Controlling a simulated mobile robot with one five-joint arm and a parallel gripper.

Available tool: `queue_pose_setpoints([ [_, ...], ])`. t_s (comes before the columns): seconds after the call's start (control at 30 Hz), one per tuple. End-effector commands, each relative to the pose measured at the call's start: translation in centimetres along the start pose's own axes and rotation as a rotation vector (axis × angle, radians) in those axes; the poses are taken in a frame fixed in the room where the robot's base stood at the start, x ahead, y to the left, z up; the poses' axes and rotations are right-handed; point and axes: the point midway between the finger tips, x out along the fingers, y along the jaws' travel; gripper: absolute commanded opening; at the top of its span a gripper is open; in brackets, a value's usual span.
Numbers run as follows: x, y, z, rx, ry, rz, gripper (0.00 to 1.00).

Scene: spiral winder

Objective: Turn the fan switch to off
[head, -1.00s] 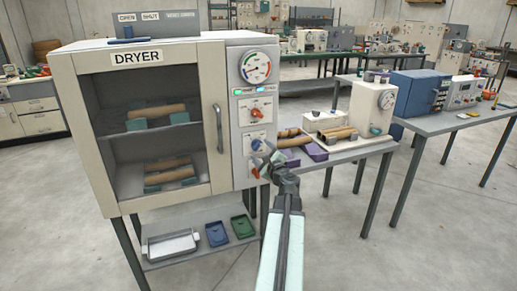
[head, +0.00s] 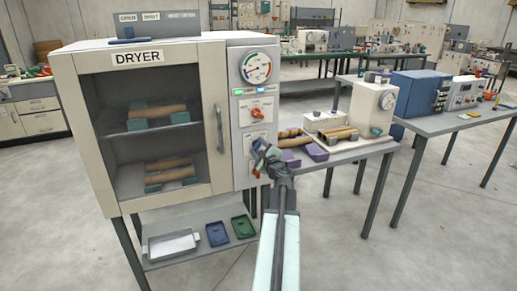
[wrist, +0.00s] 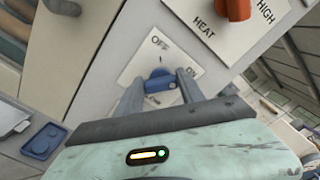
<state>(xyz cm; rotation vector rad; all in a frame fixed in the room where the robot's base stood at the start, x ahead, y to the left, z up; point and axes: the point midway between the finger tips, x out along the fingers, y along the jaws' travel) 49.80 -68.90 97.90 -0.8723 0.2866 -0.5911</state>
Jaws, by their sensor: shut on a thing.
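The fan switch is a blue knob (wrist: 161,80) on a white plate (wrist: 138,66) marked OFF and ON, on the dryer's front panel. OFF is at the plate's upper part in the wrist view and ON is at its right. My gripper (wrist: 160,84) is shut on the blue knob, one finger on each side. Which mark the knob points at is hard to tell.
An orange heat knob (wrist: 236,8) sits above the fan plate, and an orange-red knob (head: 256,168) is just below my gripper. The dryer door handle (head: 219,128) is to the left. A bench (head: 345,152) with rolls and a machine stands at the right.

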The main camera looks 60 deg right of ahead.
Motion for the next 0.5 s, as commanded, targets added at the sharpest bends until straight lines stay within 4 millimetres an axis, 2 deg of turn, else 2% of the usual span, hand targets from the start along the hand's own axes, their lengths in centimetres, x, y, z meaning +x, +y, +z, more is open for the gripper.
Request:
queue_pose_setpoints([
  [0.27,-0.10,0.16,-0.10,-0.162,0.002,0.000,0.05],
  [0.5,-0.11,0.33,-0.13,-0.384,0.002,0.001,0.05],
])
